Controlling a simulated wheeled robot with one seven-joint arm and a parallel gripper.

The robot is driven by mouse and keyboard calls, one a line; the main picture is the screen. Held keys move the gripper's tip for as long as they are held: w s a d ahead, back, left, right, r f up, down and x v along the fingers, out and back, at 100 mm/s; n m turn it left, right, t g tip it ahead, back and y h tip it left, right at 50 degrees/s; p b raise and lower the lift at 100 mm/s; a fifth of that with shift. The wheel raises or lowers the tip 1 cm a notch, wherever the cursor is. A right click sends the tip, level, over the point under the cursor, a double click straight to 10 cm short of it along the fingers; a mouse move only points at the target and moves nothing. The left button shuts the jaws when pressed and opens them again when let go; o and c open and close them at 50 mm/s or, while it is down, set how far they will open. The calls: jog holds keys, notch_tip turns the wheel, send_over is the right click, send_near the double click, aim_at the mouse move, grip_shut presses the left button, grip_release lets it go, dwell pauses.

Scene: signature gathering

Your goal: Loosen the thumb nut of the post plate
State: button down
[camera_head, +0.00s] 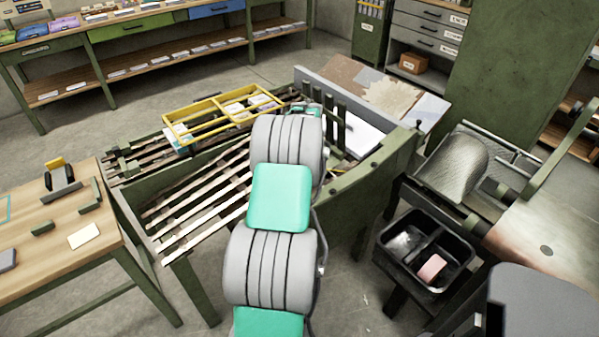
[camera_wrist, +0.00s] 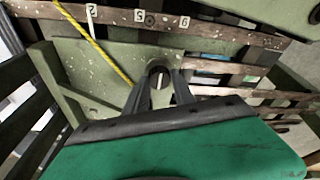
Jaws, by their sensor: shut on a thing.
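In the wrist view the fingers of my gripper (camera_wrist: 161,92) reach forward and close on a small dark round knob, the thumb nut (camera_wrist: 160,71). The nut sits between the fingertips, and its lower part is hidden by them. Behind it is a pale green, paint-flecked plate (camera_wrist: 103,62), which appears to be the post plate. In the head view my own arm covers the fingertips, the nut and most of the plate.
A worn rail (camera_wrist: 215,32) with number tags runs behind the plate, and a yellow cord (camera_wrist: 92,40) crosses at left. In the head view a slatted green bench (camera_head: 205,195) carries a yellow frame (camera_head: 222,115). A black bin (camera_head: 425,250) stands at right.

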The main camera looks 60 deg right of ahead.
dwell(0.3)
jog(key=c, duration=1.1)
grip_release()
jog(key=shift+o, duration=0.2)
jog(key=v, duration=0.7)
jog(key=shift+s+r, duration=0.15)
jog(key=shift+r, duration=0.25)
